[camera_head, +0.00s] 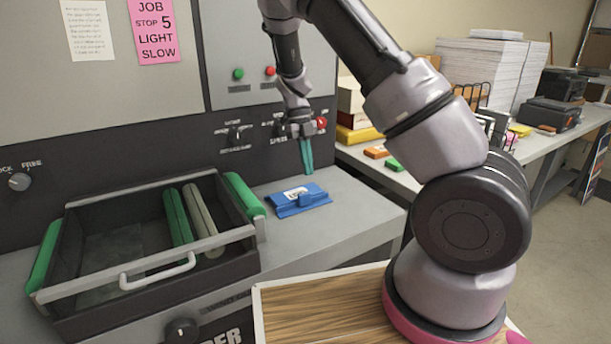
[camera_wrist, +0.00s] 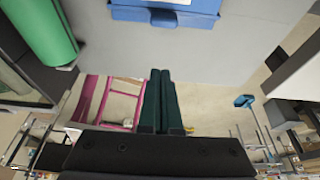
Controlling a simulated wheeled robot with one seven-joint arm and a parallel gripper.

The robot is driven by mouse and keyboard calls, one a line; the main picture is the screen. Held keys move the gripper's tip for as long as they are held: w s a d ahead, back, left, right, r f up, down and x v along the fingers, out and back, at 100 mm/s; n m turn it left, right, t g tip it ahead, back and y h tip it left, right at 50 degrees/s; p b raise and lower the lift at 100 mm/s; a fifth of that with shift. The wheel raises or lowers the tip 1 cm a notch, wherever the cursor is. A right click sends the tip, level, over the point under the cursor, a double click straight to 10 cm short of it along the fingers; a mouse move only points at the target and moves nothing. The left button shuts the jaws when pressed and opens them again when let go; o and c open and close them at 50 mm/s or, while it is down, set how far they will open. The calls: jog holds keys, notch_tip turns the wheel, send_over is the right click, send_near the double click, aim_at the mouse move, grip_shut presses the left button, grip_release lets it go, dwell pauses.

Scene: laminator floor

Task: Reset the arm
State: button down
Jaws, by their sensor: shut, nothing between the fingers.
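My gripper (camera_head: 306,156) is shut and empty, its teal fingers pointing down in front of the machine's dark control panel. It hangs above a blue clip-like object (camera_head: 298,200) with a white label, which lies on the grey ledge (camera_head: 345,205). In the wrist view the closed fingers (camera_wrist: 160,100) show dark green at the centre, with nothing between them. The blue object (camera_wrist: 165,10) is at the top edge of that view, apart from the fingers. My arm reaches in from the right in the head view.
A dark tray (camera_head: 80,290) with a white handle (camera_head: 158,271) and green and beige rollers stands left. Green and red buttons, knobs (camera_head: 20,181) and a red knob (camera_head: 321,122) are on the machine. A side table (camera_head: 540,140) holds paper stacks (camera_head: 480,70) and boxes.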

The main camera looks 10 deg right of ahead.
jog(key=s+d+r+n+t+y, duration=0.2)
jog(key=s+r+n+t, duration=0.15)
jog(key=r+n, duration=0.5)
jog(key=s+d+r+n+t+y, duration=0.2)
jog(key=s+r+n, duration=0.35)
jog(key=r, duration=0.65)
jog(key=s+d+r+n+t, duration=0.2)
jog(key=s+r+n+t, duration=0.3)
jog(key=s+r+n, duration=0.3)
jog(key=shift+s+d+r+n+h, duration=0.35)
jog(key=shift+s+n, duration=2.05)
jog(key=shift+n, duration=0.8)
jog(key=shift+t, duration=0.25)
